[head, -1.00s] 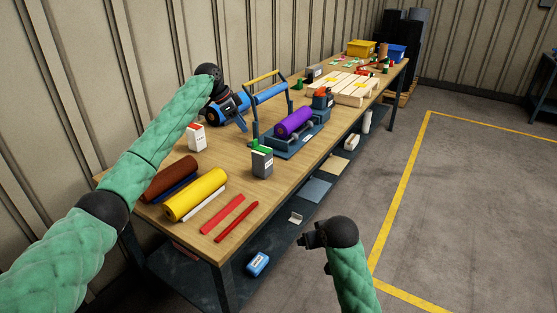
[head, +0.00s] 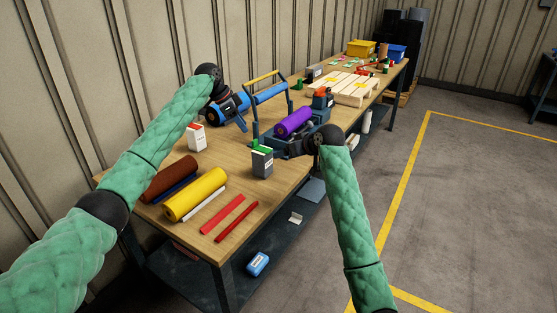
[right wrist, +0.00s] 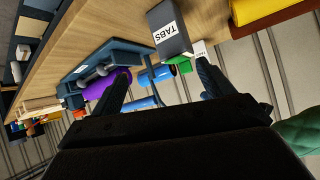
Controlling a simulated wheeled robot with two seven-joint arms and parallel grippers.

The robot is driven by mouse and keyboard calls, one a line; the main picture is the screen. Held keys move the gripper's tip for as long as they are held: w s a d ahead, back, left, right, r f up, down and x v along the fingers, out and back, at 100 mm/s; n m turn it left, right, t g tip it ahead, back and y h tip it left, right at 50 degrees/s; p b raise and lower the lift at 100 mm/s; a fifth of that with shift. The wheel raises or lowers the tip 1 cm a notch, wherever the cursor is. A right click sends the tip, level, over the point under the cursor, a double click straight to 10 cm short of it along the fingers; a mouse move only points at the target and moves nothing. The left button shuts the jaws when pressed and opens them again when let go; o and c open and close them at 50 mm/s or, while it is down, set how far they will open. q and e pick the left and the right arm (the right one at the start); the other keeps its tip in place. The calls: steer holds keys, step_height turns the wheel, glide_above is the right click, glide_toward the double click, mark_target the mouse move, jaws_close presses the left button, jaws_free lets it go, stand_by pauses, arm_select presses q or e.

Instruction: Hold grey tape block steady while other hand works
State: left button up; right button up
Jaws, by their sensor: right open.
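The grey block (head: 262,163) stands upright near the table's front edge, with a white label. In the right wrist view the grey block (right wrist: 172,30), labelled TABS, is at top centre, beyond my fingers. My right gripper (head: 293,148) is open and empty, just right of the block and apart from it; its two fingers (right wrist: 162,85) show in the wrist view with nothing clamped between them. My left gripper (head: 232,112) is at the back of the table by a blue roll (head: 268,93); its fingers are too dark and small to read.
A dark blue press with a purple roll (head: 294,121) stands right behind my right gripper. A white and red box (head: 196,137) is left of the block. Yellow (head: 195,194) and brown (head: 170,178) rolls and red strips (head: 223,214) lie at the near end.

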mark_target(262, 160)
steer(key=w+a+f+n+y, duration=0.1)
steer(key=f, duration=0.1)
steer(key=w+a+f+n+g+y, duration=0.1)
steer(key=f, duration=0.1)
steer(key=w+a+f+y, duration=0.1)
steer(key=w+f, duration=0.1)
steer(key=f, duration=0.1)
steer(key=shift+a+n+g+y, duration=0.1)
steer(key=shift+n+g+y, duration=0.2)
steer(key=shift+n, duration=0.1)
steer(key=shift+w+a+n+y, duration=0.2)
steer(key=shift+a+n+y, duration=0.05)
steer(key=shift+n+y, duration=0.05)
steer(key=shift+a+r+n, duration=0.1)
steer(key=shift+r+n, duration=0.2)
steer(key=shift+r, duration=0.05)
steer(key=shift+w+r+n+t, duration=0.2)
steer(key=shift+n+t, duration=0.2)
steer(key=shift+n, duration=0.2)
steer(key=shift+x, duration=3.85)
steer(key=shift+s+a, duration=0.1)
steer(key=c, duration=1.2)
